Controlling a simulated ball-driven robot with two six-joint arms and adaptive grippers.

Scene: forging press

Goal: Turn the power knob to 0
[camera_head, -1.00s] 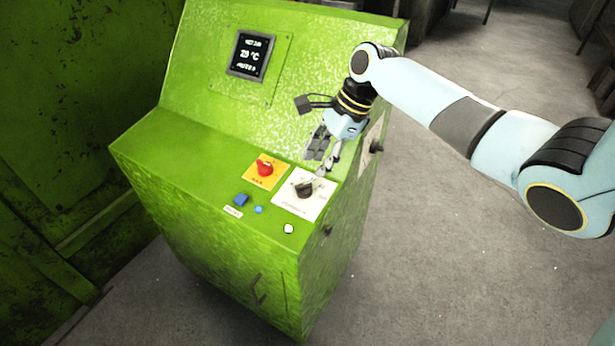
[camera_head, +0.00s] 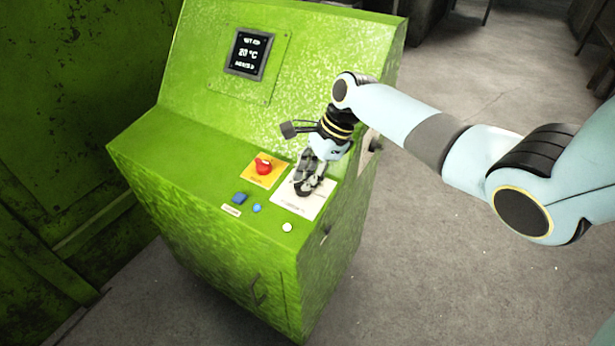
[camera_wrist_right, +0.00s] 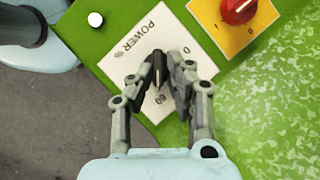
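The black power knob (camera_wrist_right: 157,69) stands on a white plate (camera_wrist_right: 109,64) marked "POWER %" in the right wrist view. A "0" mark shows right of the knob and "60" below it. My right gripper (camera_wrist_right: 160,72) has its fingertips on either side of the knob, with a narrow gap still showing. In the head view my right gripper (camera_head: 307,181) reaches down over the white plate (camera_head: 313,208) and mostly hides the knob. The knob's exact pointer direction is hard to tell. My left gripper is not in view.
A red knob (camera_head: 263,166) on a yellow plate (camera_head: 251,180) sits left of the white plate. A blue button (camera_head: 239,198), a small blue light (camera_head: 257,208) and a white button (camera_head: 287,227) are nearby on the green console (camera_head: 160,150). A display (camera_head: 249,54) stands above.

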